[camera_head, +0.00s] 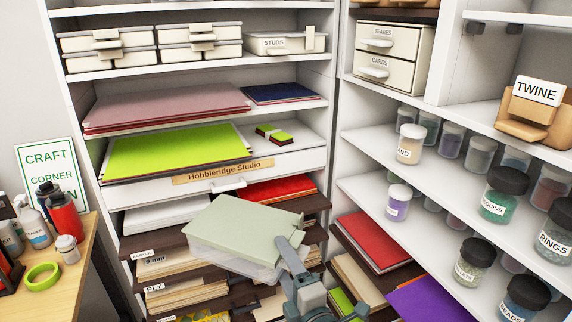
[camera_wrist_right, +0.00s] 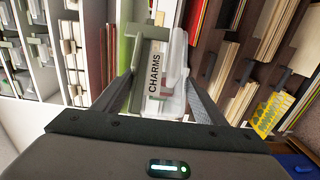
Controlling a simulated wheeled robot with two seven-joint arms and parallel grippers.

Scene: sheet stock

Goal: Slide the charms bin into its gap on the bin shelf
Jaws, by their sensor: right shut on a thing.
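The charms bin (camera_head: 232,262) is a clear box with a pale green lid. It hangs in front of the lower shelves in the head view, slightly tilted. My right gripper (camera_head: 284,245) is shut on its near right end. In the right wrist view the bin's CHARMS label (camera_wrist_right: 153,74) faces me between the two fingers (camera_wrist_right: 158,95). The bin shelf (camera_head: 200,67) is at the top left, well above the bin. It carries two stacks of cream bins (camera_head: 107,50) and a single STUDS bin (camera_head: 278,45). My left gripper is not in view.
Below the bin shelf are coloured sheets (camera_head: 180,152) and a drawer labelled Hobbleridge Studio (camera_head: 222,174). Dark pull-out trays (camera_head: 150,243) surround the held bin. Jars (camera_head: 410,143) fill the right shelves. A wooden table (camera_head: 75,270) with bottles stands at the left.

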